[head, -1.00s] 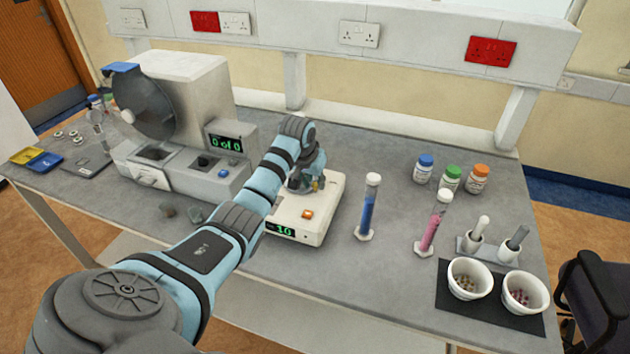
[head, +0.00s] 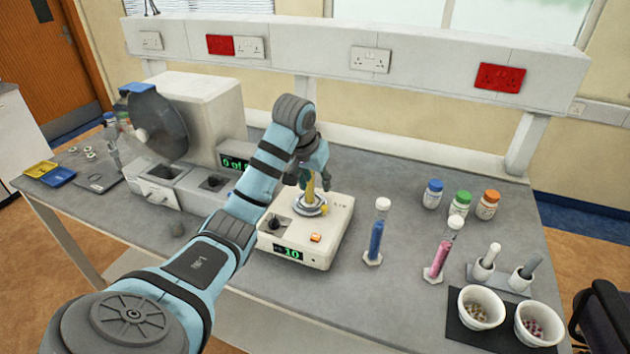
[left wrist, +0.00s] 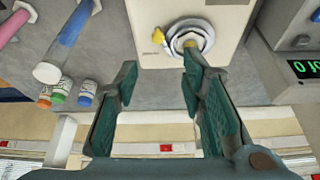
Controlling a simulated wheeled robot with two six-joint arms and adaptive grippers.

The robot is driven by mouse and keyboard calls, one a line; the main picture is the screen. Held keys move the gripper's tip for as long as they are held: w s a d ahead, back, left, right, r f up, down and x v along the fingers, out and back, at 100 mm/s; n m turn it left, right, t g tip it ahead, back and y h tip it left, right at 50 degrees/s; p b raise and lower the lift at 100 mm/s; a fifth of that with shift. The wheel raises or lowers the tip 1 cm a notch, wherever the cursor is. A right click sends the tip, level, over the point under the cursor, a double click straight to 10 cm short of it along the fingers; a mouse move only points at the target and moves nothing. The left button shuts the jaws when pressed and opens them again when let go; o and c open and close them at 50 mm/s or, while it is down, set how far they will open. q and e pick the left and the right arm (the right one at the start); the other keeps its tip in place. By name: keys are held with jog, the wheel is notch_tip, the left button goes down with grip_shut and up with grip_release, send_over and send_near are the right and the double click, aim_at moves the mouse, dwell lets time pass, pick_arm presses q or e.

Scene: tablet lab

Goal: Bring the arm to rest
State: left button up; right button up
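My left gripper (head: 312,182) is above the white benchtop device (head: 330,240), which has a round metal mount, an orange button and a green "10" display. In the left wrist view my left gripper (left wrist: 158,75) has its two green fingers wide apart with nothing between them. The device's metal ring (left wrist: 188,38) with a yellow lever (left wrist: 158,36) lies just beyond the fingertips. In the head view the left arm partly hides the device and the machine behind it. My right gripper is not in view.
A drum machine (head: 195,110) stands left of the device. Blue (head: 376,238) and pink (head: 440,255) cylinders, several capped bottles (head: 460,204) and two bowls (head: 480,308) on a dark mat stand to the right. A shelf with sockets (head: 370,60) runs behind.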

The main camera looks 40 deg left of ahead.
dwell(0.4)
pick_arm(q)
jog(key=s+d+f+m, duration=0.2)
jog(key=s+d+f, duration=0.25)
jog(key=f, duration=0.35)
jog(key=s+d+f+m, duration=0.1)
jog(key=s+d+f, duration=0.35)
jog(key=f, duration=0.35)
jog(key=s+d+f, duration=0.2)
jog(key=s+d, duration=0.1)
jog(key=s, duration=0.4)
jog(key=s+d+f+m, duration=0.1)
jog(key=s+d+f, duration=0.15)
jog(key=s, duration=0.35)
jog(key=s+d+f, duration=0.1)
jog(key=s+d, duration=0.2)
jog(key=s, duration=0.4)
notch_tip(320, 180, down, 21)
jog(key=s+a+g+b, duration=0.1)
jog(key=a+g+b, duration=0.1)
jog(key=b, duration=0.1)
jog(key=s+f+g+b, duration=0.1)
jog(key=s+f+b, duration=0.2)
jog(key=s+f, duration=1.1)
notch_tip(320, 180, down, 3)
jog(key=shift+s, duration=0.35)
jog(key=shift+a, duration=0.1)
